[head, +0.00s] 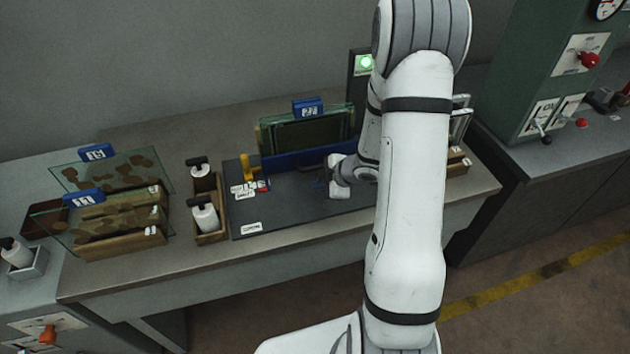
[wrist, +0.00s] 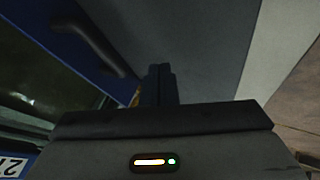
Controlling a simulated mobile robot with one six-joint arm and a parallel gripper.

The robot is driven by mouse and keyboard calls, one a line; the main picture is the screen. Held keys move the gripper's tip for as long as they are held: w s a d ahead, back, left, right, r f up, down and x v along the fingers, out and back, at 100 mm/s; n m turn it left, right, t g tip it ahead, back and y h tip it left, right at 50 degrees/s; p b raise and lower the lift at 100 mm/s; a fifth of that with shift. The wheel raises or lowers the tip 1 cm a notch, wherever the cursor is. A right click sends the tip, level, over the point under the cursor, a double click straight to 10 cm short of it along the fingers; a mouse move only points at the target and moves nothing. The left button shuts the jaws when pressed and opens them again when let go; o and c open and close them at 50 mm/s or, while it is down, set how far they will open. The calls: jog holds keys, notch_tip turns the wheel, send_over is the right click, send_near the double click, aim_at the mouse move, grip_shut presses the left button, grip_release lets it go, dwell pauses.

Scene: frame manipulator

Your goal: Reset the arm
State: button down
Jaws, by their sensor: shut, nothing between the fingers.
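My white arm reaches down over the workbench in the head view. My gripper (head: 321,187) is low over the dark mat (head: 290,215), just in front of the blue bar (head: 300,158) of the framed panel. In the wrist view the gripper's dark fingers (wrist: 159,72) are together with nothing between them. A dark curved handle (wrist: 100,40) on the blue bar (wrist: 60,35) is to their left, apart from them. Part of the bench right of the arm is hidden behind it.
A green-edged framed panel (head: 305,132) with a blue tag stands behind the bar. Two glass panels (head: 115,172) and (head: 100,222) stand in wooden holders at left. White rollers (head: 205,217) stand beside the mat. A green control cabinet (head: 560,65) is at right.

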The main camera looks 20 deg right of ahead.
jog(key=p+v, duration=0.1)
jog(key=v, duration=0.7)
jog(key=s+d+r+m+t+h+b, duration=0.1)
jog(key=s+d+r+m+h, duration=0.15)
jog(key=r+m+h, duration=0.95)
jog(key=s+a+r+m+g+y, duration=0.2)
jog(key=s+a, duration=0.3)
jog(key=s, duration=0.3)
jog(key=s+a+r+m+g+y, duration=0.1)
jog(key=s+a+r+y, duration=0.3)
jog(key=s, duration=0.4)
jog(key=shift+a+r+m+g+y+b, duration=0.25)
jog(key=shift+a+m+g+y+b, duration=0.2)
jog(key=shift+a+m, duration=0.25)
